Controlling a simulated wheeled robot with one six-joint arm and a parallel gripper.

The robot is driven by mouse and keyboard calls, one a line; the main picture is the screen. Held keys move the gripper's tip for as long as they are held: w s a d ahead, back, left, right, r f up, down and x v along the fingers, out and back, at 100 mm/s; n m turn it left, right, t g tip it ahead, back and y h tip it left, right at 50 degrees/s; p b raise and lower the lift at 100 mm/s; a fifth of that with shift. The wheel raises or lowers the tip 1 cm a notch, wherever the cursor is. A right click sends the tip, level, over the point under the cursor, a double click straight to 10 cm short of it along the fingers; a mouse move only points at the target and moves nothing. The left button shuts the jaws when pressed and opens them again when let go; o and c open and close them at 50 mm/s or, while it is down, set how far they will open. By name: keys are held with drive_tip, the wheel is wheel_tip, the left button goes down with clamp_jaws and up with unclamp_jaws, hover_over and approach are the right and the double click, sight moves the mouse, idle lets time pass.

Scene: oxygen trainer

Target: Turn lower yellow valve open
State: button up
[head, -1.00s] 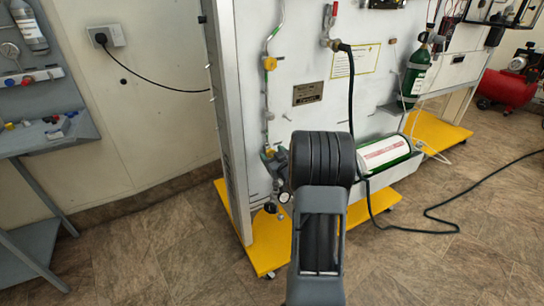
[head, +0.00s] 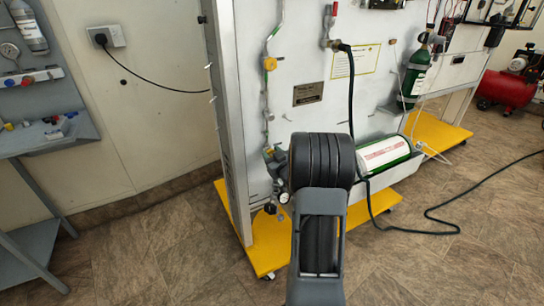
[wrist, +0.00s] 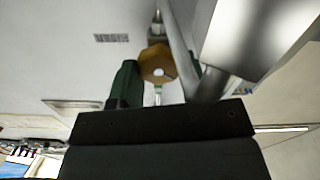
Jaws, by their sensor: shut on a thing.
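The lower yellow valve (head: 269,151) sits low on the thin pipe along the left side of the white panel. It is partly covered by my gripper (head: 274,157), whose fingertips show just left of my thick black wrist. In the wrist view the yellow valve (wrist: 157,65) appears as a yellow body on the pipe. My gripper (wrist: 160,80) has a dark green finger to its left; the other side is partly hidden by a grey tube. My gripper is shut on the valve. The valve's exact handle angle is hard to tell.
Higher on the same pipe is another yellow valve (head: 270,63). A black hose (head: 351,95) hangs from a red-handled fitting to the right. A green-and-white cylinder (head: 384,154) lies right of my wrist. The panel stands on a yellow base (head: 268,244). Floor at front left is clear.

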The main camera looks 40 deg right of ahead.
drive_tip(key=shift+f+n+b, duration=0.2)
drive_tip(key=shift+n+b, duration=0.2)
drive_tip(key=shift+r, duration=0.15)
drive_tip(key=o, duration=0.9)
drive_tip(key=shift+o, duration=0.2)
drive_tip(key=shift+s, duration=0.1)
drive_tip(key=s+a+p, duration=0.2)
drive_tip(key=s, duration=1.1)
drive_tip(key=shift+s, duration=0.25)
